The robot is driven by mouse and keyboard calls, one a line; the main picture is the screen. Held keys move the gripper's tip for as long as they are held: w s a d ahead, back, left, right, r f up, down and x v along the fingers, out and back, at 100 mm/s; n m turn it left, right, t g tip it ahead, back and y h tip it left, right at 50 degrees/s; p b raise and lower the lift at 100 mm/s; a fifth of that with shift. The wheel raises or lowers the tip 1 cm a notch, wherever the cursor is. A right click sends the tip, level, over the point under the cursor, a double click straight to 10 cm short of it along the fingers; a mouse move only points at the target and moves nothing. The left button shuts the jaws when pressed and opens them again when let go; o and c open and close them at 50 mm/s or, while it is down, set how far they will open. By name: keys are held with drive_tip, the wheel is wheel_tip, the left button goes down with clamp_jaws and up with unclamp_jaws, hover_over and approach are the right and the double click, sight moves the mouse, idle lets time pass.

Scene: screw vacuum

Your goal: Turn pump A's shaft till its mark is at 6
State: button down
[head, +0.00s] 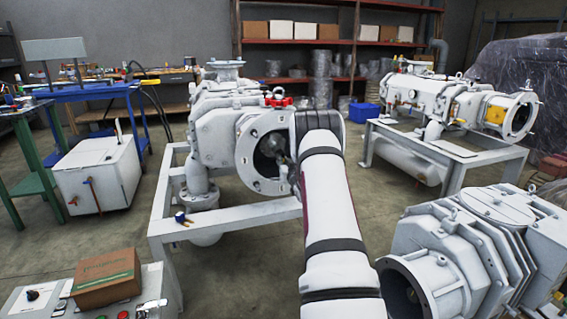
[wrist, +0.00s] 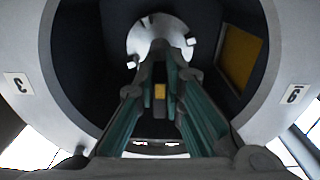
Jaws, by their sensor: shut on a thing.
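The pump that my arm reaches, taken as pump A (head: 218,110), stands on a white frame left of centre in the head view. Its round flange (head: 246,165) faces me, and my gripper (wrist: 160,75) reaches inside the opening. In the wrist view, the teal-padded fingers are shut on the shaft (wrist: 153,35), whose pale round end shows beyond them. A yellow patch (wrist: 160,91) shows between the fingers; I cannot tell whether it is the shaft's mark. The flange carries a "3" label (wrist: 18,84) at left and a label (wrist: 292,94) reading 9 or 6 at right.
A yellow plate (wrist: 240,58) sits inside the housing. Another pump (head: 450,100) stands on a frame at back right, and a grey machine (head: 470,245) is close at front right. A control box (head: 30,298) with a cardboard box (head: 107,278) is at front left.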

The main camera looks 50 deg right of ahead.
drive_tip(key=shift+f+m, duration=0.15)
drive_tip(key=shift+m, duration=0.15)
drive_tip(key=c, duration=1.7)
unclamp_jaws()
drive_tip(key=shift+s+a, duration=0.1)
drive_tip(key=v, duration=1.1)
drive_tip(key=shift+s+a, duration=0.1)
drive_tip(key=shift+s, duration=0.3)
